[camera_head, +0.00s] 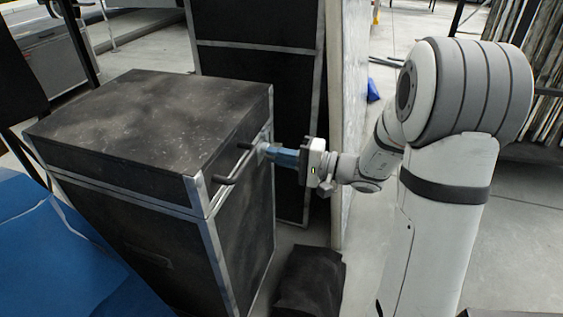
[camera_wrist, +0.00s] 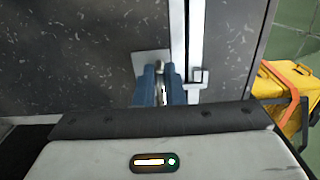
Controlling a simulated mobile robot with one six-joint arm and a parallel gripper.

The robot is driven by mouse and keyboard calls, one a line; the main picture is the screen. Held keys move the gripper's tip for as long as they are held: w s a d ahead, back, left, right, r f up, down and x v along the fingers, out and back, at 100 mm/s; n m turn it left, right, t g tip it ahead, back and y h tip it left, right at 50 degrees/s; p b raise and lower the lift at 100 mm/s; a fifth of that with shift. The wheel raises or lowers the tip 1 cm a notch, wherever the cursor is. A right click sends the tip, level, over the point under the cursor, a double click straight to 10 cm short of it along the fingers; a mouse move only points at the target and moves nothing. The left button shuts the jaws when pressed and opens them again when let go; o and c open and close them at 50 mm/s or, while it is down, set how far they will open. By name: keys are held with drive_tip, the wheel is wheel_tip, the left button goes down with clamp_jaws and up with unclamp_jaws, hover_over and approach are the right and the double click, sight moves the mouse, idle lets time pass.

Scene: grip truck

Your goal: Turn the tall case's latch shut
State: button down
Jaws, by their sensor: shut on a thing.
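The tall case (camera_head: 244,215) is a black, scuffed box with metal edges, left of centre in the head view. Its speckled dark face (camera_wrist: 90,45) fills the upper part of the wrist view. My gripper (camera_head: 270,151) reaches in from the right, and its blue fingers are at the case's side, beside a dark bar handle (camera_head: 238,166). In the wrist view my gripper (camera_wrist: 162,84) is shut on the latch at a pale metal plate (camera_wrist: 146,57). The fingers hide most of the latch, so its angle is unclear. A metal catch (camera_wrist: 197,84) sits just right of the fingers, by the metal seam strip.
A taller black case (camera_head: 258,75) stands behind, next to a pale panel (camera_head: 348,110). A dark bag-like object (camera_head: 309,282) lies on the floor below my gripper. Blue cloth (camera_head: 60,255) is at lower left. A yellow case (camera_wrist: 282,95) is at right in the wrist view.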

drive_tip(key=shift+s+a+f, duration=0.1)
drive_tip(key=shift+s+f, duration=0.05)
idle(0.3)
drive_tip(key=c, duration=1.5)
unclamp_jaws()
drive_tip(key=p+v, duration=0.2)
drive_tip(key=v, duration=0.5)
drive_tip(key=shift+d, duration=0.4)
